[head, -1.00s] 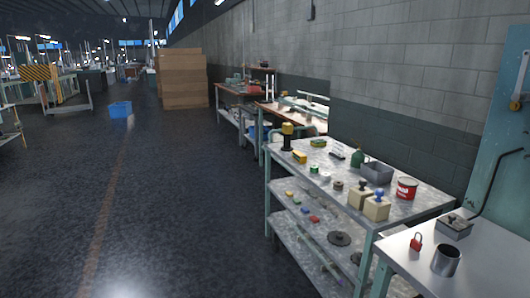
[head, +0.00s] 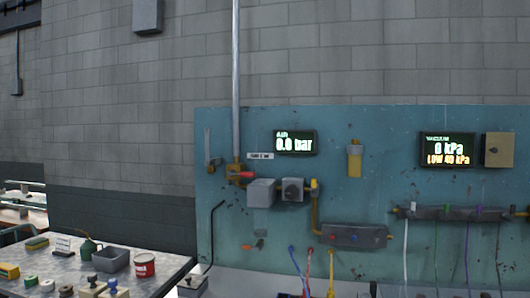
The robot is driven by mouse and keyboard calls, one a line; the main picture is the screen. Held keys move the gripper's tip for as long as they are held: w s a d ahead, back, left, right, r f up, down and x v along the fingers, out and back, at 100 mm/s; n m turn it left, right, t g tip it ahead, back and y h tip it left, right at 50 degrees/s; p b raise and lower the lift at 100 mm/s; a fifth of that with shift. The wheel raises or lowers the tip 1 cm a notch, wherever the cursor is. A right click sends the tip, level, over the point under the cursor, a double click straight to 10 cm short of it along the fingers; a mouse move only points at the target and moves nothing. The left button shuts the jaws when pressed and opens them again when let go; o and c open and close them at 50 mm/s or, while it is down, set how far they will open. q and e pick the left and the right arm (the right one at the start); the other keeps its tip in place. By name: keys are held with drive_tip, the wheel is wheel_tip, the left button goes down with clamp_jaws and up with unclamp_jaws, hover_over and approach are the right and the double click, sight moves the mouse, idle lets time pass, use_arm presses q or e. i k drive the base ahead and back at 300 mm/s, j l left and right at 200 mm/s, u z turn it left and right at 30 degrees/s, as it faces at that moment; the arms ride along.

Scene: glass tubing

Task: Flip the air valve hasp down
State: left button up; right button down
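The air valve sits on the teal wall panel (head: 225,130), at the foot of a vertical metal pipe (head: 236,60). Its red handle (head: 246,174) points to the right from a brass body. Neither of my grippers is in view.
A grey knob unit (head: 292,190) and a hose manifold (head: 354,236) are right of the valve. A bench holds a red tin (head: 144,265) and a grey bin (head: 111,260) at lower left.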

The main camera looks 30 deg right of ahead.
sight(208, 162)
drive_tip(key=z, duration=0.7)
drive_tip(key=i+j, duration=0.1)
drive_tip(key=i, duration=0.3)
drive_tip(key=i+j+z, duration=0.1)
drive_tip(key=i, duration=0.3)
drive_tip(key=i+j, duration=0.2)
drive_tip(key=i, duration=0.2)
